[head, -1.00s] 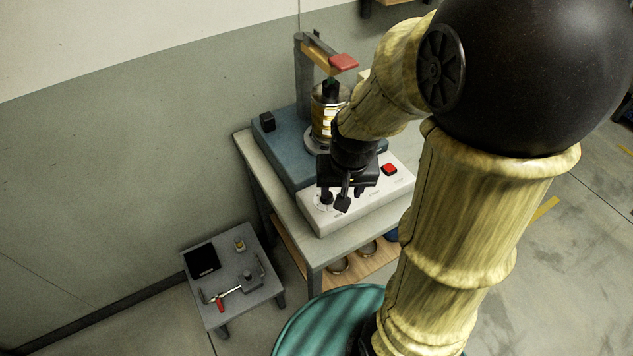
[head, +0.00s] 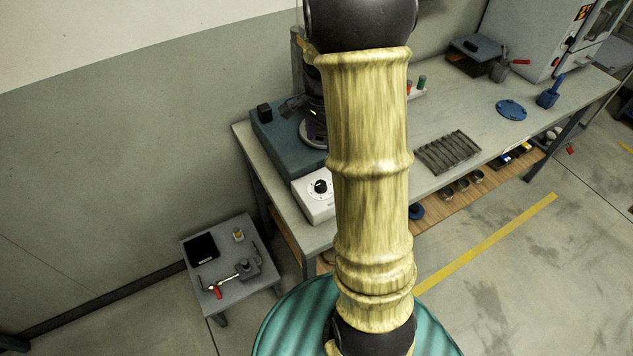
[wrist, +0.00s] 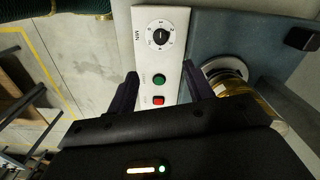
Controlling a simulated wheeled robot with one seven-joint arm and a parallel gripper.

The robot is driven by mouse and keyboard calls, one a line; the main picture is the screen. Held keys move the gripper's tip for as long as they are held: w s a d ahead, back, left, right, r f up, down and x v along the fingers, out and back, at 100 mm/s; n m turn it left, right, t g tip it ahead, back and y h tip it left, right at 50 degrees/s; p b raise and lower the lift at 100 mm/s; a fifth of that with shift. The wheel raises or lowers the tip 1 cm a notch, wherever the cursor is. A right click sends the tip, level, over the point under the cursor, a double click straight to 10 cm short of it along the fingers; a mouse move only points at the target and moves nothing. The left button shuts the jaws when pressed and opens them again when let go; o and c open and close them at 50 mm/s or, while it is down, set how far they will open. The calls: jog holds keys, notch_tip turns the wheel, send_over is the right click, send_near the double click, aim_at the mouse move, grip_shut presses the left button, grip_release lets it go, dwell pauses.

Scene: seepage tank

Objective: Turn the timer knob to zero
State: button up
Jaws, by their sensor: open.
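The timer knob (head: 319,186) is a black round knob on a numbered dial, on the white control panel (head: 312,206) at the bench's left end. It also shows in the wrist view (wrist: 159,36), near the top of the white panel (wrist: 173,18); a pale pointer mark is on it, but I cannot read its setting surely. My gripper (wrist: 160,70) is open and empty, its fingers apart on either side of the panel's lower part in that view. The knob lies beyond the fingertips, untouched. In the head view my arm hides much of the gripper and the panel's right part.
A green button (wrist: 159,79) and a red button (wrist: 158,100) sit on the panel. The glass cylinder (wrist: 262,108) stands beside it on the blue base (head: 277,143). A small grey table (head: 228,292) with tools stands lower left. A slotted rack (head: 448,152) lies on the bench.

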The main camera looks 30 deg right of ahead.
aim_at(320, 184)
notch_tip(320, 184, down, 17)
jog(key=p, duration=0.2)
jog(key=shift+f+p, duration=0.2)
jog(key=shift+p, duration=0.1)
dwell(0.4)
jog(key=c, duration=1)
